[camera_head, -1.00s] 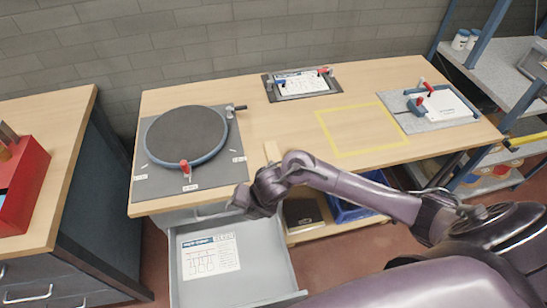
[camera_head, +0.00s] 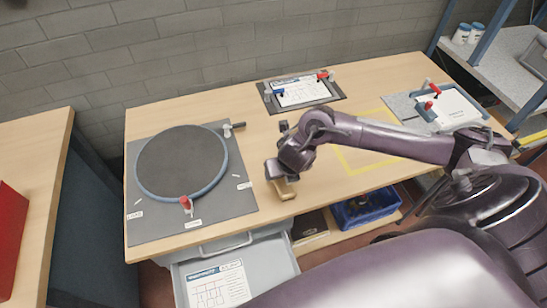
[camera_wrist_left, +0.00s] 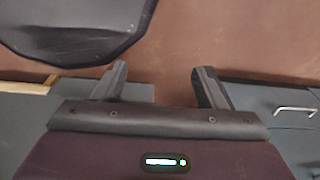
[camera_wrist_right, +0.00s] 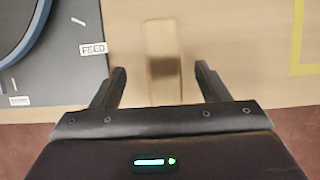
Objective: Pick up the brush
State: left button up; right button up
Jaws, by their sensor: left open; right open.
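My right gripper (camera_wrist_right: 161,72) is open and empty, over the brush; the exact height gap cannot be told. My left gripper (camera_wrist_left: 162,72) is open and empty, above the reddish floor, away from the table.
A round dark turntable on a grey plate (camera_head: 240,195) is left of the brush. An open drawer (camera_head: 285,262) juts out below the table front. A clipboard fixture (camera_head: 300,92) stands at the back, and a blue bin (camera_head: 365,207) sits below. A yellow-taped square (camera_head: 350,165) is right.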

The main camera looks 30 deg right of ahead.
aim_at(282, 182)
jog(key=x, duration=0.4)
jog(key=shift+d+f, duration=0.2)
jog(key=shift+d, duration=0.05)
jog(key=shift+x, duration=1.25)
jog(key=shift+w+f, duration=0.15)
jog(key=shift+w, duration=0.15)
jog(key=shift+f, duration=0.15)
jog(key=c, duration=1.1)
pick_arm(q)
jog(key=s, duration=0.3)
jog(key=shift+a+f, duration=0.15)
